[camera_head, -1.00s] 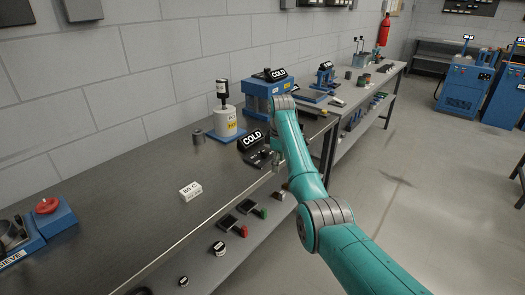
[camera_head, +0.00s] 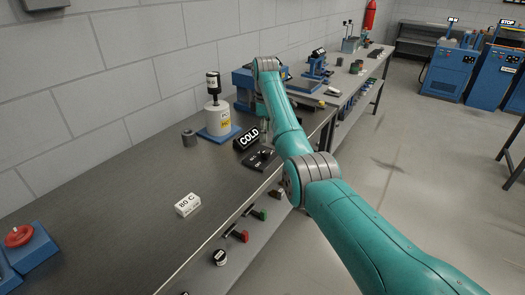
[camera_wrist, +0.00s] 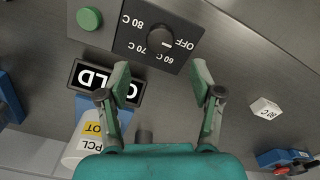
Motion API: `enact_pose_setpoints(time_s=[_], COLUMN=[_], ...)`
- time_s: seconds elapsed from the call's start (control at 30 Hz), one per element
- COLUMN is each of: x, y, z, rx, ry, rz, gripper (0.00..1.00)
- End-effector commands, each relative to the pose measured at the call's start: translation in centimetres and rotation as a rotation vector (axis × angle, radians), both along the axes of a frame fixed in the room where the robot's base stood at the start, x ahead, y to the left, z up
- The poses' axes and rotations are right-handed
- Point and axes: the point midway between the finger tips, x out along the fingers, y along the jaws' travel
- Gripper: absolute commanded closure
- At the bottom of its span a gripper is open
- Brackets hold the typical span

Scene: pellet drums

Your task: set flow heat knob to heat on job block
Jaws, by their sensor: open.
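In the wrist view a round black knob (camera_wrist: 160,40) sits on a dark panel (camera_wrist: 130,38) marked OFF, 60 C, 70 C and 80 C. Its small white mark appears to be on the OFF side. A green button (camera_wrist: 89,19) is beside the panel. A black sign reading COLD (camera_wrist: 84,78) stands behind it; it also shows in the head view (camera_head: 247,138). My gripper (camera_wrist: 162,80) is open and empty, its fingers apart and short of the knob in the picture. In the head view my arm largely hides the gripper and partly covers the panel.
A white block marked 80 C (camera_head: 187,205) lies on the bench (camera_head: 130,215). A white PCL pot (camera_head: 219,119) and a grey cylinder (camera_head: 189,138) stand behind. A red knob on a blue unit (camera_head: 18,236) is at front left. Bench space around the white block is clear.

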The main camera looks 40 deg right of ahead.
Motion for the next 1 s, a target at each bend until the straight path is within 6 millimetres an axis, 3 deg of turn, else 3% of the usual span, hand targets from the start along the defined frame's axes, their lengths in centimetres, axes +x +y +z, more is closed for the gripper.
enact_pose_setpoints(time_s=[0.3, 0.5, 0.93, 0.97, 1.0], x=[-0.1, 0.0, 0.0, 0.0, 0.0], y=[0.1, 0.0, 0.0, 0.0, 0.0], z=[-5.7, -8.1, -9.1, -9.1, -9.1], rx=[0.001, 0.001, 0.0, 0.0, 0.0], ry=[0.003, 0.001, 0.0, 0.0, 0.0], rz=[0.0, 0.0, 0.0, 0.0, 0.0], gripper=[0.34, 0.34, 0.34, 0.37, 0.47])
